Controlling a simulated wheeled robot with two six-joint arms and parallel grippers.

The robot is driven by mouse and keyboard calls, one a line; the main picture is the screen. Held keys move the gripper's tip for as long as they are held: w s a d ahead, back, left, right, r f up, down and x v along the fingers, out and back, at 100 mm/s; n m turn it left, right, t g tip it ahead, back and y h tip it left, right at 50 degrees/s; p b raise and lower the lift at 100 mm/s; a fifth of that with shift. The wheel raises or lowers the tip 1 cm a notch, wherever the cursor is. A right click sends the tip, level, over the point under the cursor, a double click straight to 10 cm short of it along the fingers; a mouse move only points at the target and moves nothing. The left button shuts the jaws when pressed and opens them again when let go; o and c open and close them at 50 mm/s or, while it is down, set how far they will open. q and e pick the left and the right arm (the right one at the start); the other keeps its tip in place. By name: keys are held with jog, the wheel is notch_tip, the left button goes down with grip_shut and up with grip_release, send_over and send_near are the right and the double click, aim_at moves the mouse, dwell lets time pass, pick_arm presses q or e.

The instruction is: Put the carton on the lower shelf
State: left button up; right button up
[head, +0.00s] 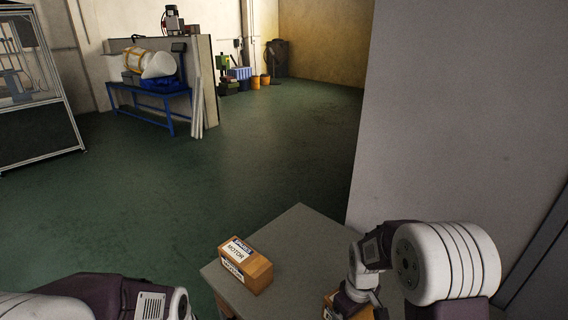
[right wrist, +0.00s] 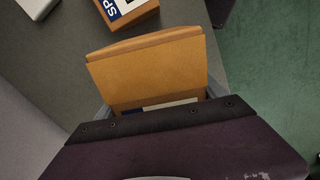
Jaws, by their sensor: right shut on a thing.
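An orange-brown carton (right wrist: 150,68) sits between the fingers of my right gripper (right wrist: 156,97), which is shut on it. In the head view a small part of this carton (head: 329,300) shows at the bottom edge, beside my right gripper (head: 352,303); the rest is hidden by the arm or cut off. Whether it touches the surface below is unclear. A second carton, labelled MOTOR (head: 244,265), stands apart on a grey table (head: 300,232); part of it also shows in the right wrist view (right wrist: 128,12). My left gripper is out of view. I cannot make out a lower shelf.
A tall grey wall panel (head: 450,110) rises behind and right of the table. Green floor (head: 240,150) lies open to the left. A blue bench (head: 150,100) stands far back, and a framed glass cabinet (head: 35,90) is at the far left.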

jog(key=m, duration=0.1)
jog(key=s+m, duration=0.1)
jog(key=m, duration=0.1)
jog(key=shift+s+a+r, duration=0.1)
jog(key=shift+r, duration=0.05)
jog(key=shift+s+m, duration=0.2)
jog(key=shift+m, duration=0.6)
jog(key=shift+w+m, duration=0.1)
jog(key=shift+m, duration=0.6)
jog(key=shift+m, duration=0.3)
